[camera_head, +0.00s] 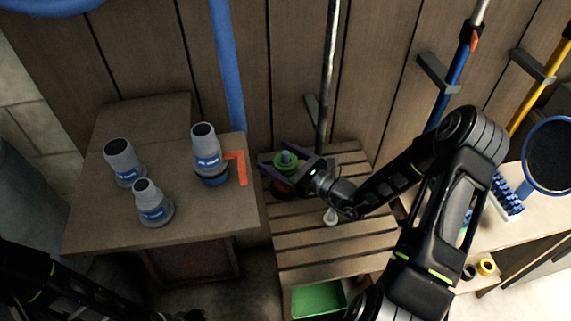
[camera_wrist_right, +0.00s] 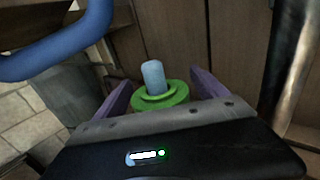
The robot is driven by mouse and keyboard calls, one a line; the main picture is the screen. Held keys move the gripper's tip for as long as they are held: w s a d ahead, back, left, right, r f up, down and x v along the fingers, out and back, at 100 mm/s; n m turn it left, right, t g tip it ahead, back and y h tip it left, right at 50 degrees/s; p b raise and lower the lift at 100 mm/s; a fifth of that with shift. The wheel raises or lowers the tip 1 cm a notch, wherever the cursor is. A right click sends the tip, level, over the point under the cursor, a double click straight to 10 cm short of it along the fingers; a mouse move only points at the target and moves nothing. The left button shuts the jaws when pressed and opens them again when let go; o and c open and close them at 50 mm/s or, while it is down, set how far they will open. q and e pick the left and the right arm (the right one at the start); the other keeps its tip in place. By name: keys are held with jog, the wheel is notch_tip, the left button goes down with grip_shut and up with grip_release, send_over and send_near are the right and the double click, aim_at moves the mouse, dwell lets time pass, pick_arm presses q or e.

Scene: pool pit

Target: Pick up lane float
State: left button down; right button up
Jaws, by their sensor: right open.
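A green ring-shaped float (camera_head: 287,167) with a light blue peg through its middle stands at the left back of the slatted wooden bench. A dark and reddish part shows under it, partly hidden by my gripper. My right gripper (camera_head: 273,155) is open, with its purple fingers on either side of the float. In the right wrist view the green float (camera_wrist_right: 160,98) and its blue peg (camera_wrist_right: 153,76) sit between the spread fingers (camera_wrist_right: 160,82). I cannot tell whether the fingers touch it. My left gripper is out of view; only part of my left arm shows at lower left.
A wooden cabinet (camera_head: 100,225) at left bears several grey bottle-like parts (camera_head: 205,150) and an orange angle piece (camera_head: 241,168). A green bin (camera_head: 318,298) is below.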

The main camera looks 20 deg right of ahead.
jog(key=shift+c, duration=0.5)
jog(key=c, duration=1.3)
